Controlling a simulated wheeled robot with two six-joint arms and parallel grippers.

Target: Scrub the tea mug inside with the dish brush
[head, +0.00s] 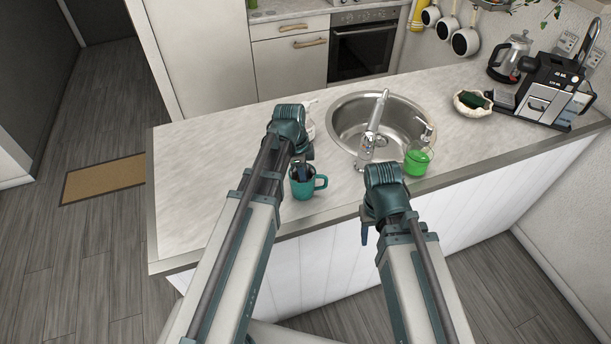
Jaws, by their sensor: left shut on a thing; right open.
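The teal tea mug (307,187) is upright at the counter's near side, its handle to the right. My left gripper (301,172) reaches down at the mug's opening and is shut, apparently on its rim; the wrist hides part of the contact. I cannot tell whether the mug touches the counter. My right gripper (365,236) hangs open in front of the counter's near edge, largely hidden by its own wrist. A green holder (417,161) stands right of the tap with a pale handle rising from it; I cannot tell for sure whether this is the dish brush.
The steel sink (350,118) and its tap (374,125) lie behind my grippers. A pale bottle (311,122) stands partly hidden behind my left wrist. A bowl (468,109), kettle (508,62) and coffee machine (547,95) are at the right. The counter's left part (205,180) is clear.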

